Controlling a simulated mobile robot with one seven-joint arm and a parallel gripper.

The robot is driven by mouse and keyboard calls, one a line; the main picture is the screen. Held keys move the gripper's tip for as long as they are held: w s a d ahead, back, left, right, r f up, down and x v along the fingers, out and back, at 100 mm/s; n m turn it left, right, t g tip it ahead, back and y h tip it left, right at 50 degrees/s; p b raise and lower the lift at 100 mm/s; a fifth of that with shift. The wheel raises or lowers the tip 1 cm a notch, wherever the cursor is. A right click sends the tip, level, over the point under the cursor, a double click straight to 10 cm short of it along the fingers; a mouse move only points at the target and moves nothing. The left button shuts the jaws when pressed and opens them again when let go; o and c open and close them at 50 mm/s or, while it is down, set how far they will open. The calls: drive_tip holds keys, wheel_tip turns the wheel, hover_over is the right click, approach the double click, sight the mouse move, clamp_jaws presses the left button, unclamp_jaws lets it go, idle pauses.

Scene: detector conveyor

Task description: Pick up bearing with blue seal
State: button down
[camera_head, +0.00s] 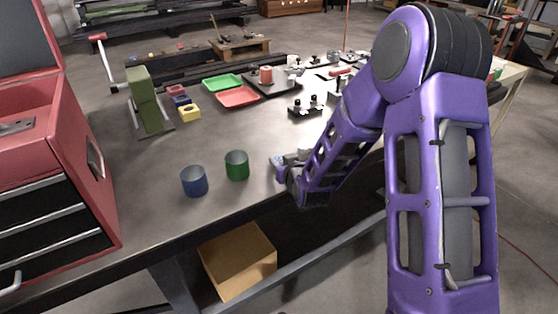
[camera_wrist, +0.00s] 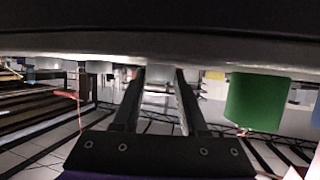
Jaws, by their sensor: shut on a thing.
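My gripper (camera_head: 284,167) is low over the front edge of the workbench, right of the green cup. It also shows in the wrist view (camera_wrist: 158,82), with its two fingers on either side of a small shiny grey thing (camera_wrist: 157,88). The gripper is shut on this thing, which appears to be the bearing. Its blue seal cannot be made out clearly. In the head view the held thing is mostly hidden by my gripper and arm.
A blue cup (camera_head: 194,181) and a green cup (camera_head: 237,165) stand left of my gripper. Behind are a green tray (camera_head: 222,83), a red tray (camera_head: 238,97), coloured blocks (camera_head: 189,112) and a green press (camera_head: 146,100). A red tool chest (camera_head: 85,150) stands left.

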sight(281, 162)
drive_tip(key=shift+r, duration=0.1)
wheel_tip(281, 162, up, 10)
idle(0.6)
drive_tip(key=shift+a+p, duration=0.1)
drive_tip(key=shift+p, duration=0.2)
idle(0.6)
